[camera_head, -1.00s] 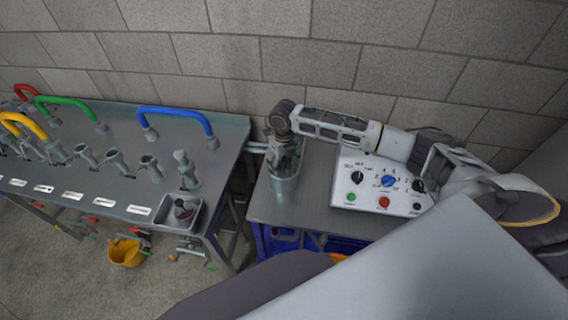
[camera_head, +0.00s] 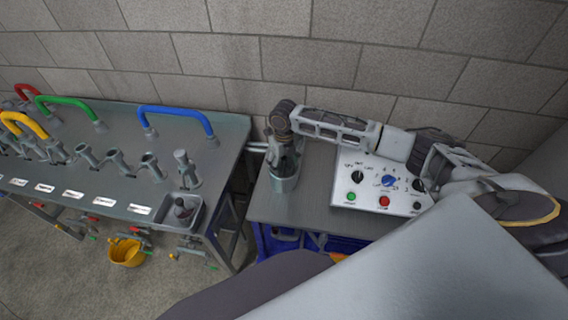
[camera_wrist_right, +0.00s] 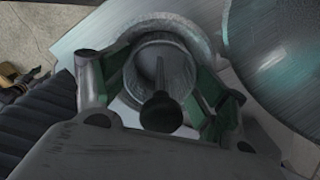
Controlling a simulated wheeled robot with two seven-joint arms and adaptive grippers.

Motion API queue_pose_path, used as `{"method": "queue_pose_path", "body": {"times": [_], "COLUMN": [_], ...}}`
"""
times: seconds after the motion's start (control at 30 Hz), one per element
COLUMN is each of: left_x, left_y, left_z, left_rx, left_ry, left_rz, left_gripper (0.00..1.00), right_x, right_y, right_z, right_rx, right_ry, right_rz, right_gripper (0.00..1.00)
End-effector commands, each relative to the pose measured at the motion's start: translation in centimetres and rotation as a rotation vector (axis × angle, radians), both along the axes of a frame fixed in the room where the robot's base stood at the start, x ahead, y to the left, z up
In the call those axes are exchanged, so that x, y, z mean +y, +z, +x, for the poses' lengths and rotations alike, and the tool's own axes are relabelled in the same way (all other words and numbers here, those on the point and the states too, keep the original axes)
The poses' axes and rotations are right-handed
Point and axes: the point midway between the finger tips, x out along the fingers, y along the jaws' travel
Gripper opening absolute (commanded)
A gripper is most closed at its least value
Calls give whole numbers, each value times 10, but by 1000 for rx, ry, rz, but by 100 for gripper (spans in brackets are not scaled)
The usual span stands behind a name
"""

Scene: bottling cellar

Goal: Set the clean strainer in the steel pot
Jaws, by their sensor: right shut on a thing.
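The steel pot (camera_head: 285,184) is a grey cylinder on the left part of the small steel table. My right gripper (camera_head: 284,150) points down at its mouth, and its fingertips overlap the pot's rim and hide the inside. In the right wrist view my right gripper (camera_wrist_right: 155,85) is shut around a grey round piece with a dark stem, which looks like the strainer (camera_wrist_right: 165,62). I cannot tell how deep it sits in the pot or whether it touches the bottom. My left gripper is out of view.
A control box (camera_head: 385,188) with knobs and buttons stands right of the pot, under my right forearm. The left bench (camera_head: 120,190) carries taps, coloured handles and a small tray (camera_head: 196,218) holding a dark object. A yellow bucket (camera_head: 126,254) is on the floor. A block wall stands behind.

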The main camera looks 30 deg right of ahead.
Motion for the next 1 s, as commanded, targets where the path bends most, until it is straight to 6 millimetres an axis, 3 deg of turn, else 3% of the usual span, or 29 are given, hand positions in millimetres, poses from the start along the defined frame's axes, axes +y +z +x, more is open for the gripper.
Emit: {"method": "queue_pose_path", "body": {"times": [0.03,0.27,0.3,0.47,0.77,1.0], "left_x": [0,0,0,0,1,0], "left_y": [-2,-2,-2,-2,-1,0], "left_z": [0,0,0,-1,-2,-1], "left_rx": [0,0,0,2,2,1], "left_ry": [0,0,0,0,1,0], "left_rz": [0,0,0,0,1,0], "left_gripper": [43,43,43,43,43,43], "right_x": [3,3,3,3,1,1], "right_y": [-18,-19,-19,-18,-14,5], "right_z": [-9,-10,-10,-10,-10,-8], "right_rx": [23,23,23,25,24,19], "right_ry": [5,5,5,6,5,6], "right_rz": [0,1,1,0,-2,-3], "right_gripper": [30,31,77,98,100,100]}}
